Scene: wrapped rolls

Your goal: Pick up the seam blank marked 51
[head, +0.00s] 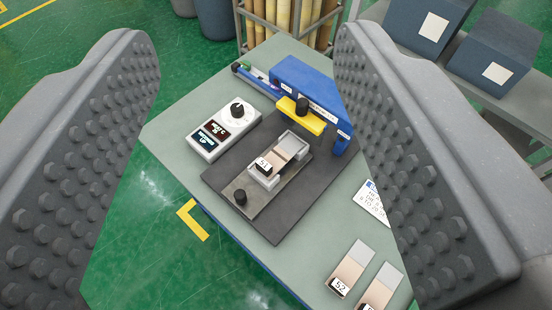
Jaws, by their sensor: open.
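The seam blank marked 51 (265,163) shows in the head view near the middle of the table. It lies in a small light holder (292,146) on the grey plate of a blue machine (310,90), tilted in the picture with its label toward me. My gripper (245,150) is open, with one dark studded finger at the left and one at the right. The blank shows in the gap between the fingers, farther off and below them. Nothing is between the fingers. The right finger hides part of the table and the blue machine's right side.
A white control box (222,131) with a black knob stands left of the machine. A yellow bar (300,115) overhangs the plate. A blank marked 52 (340,287) and another, partly cut off (378,291), lie at lower right. Dark blue boxes (428,25) stand at upper right.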

